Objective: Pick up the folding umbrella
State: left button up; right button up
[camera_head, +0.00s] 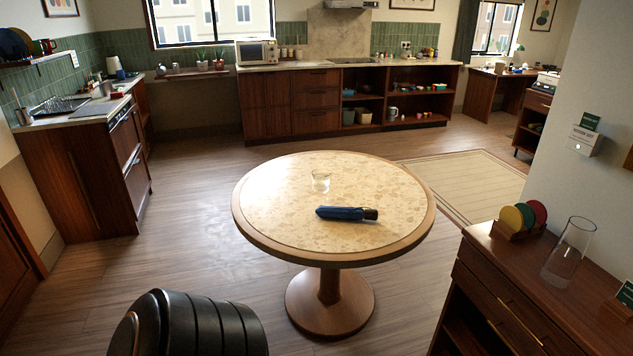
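The folding umbrella (342,213) is dark blue with a dark handle end at its right. It lies flat on the round table (285,232), a little right of the middle and toward the near side. Neither of my grippers shows in the head view. A dark ribbed shape at the bottom left may be part of my own arm; no fingers show on it. Nothing is touching the umbrella.
A wooden cabinet (500,283) at the right carries coloured discs (524,216) and a glass vase (569,252). Open floor (200,240) lies left of the table.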

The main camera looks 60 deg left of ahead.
aim_at(334, 212)
jog(key=u, duration=1.85)
jog(key=i+j+z, duration=0.1)
jog(key=z, duration=0.75)
jog(key=i+j+z, duration=0.1)
jog(key=j+z, duration=0.2)
jog(key=i+j+z, duration=0.1)
jog(key=j+z, duration=0.25)
jog(key=j, duration=0.2)
jog(key=j+z, duration=0.2)
jog(key=j, duration=1.4)
jog(key=i, duration=0.05)
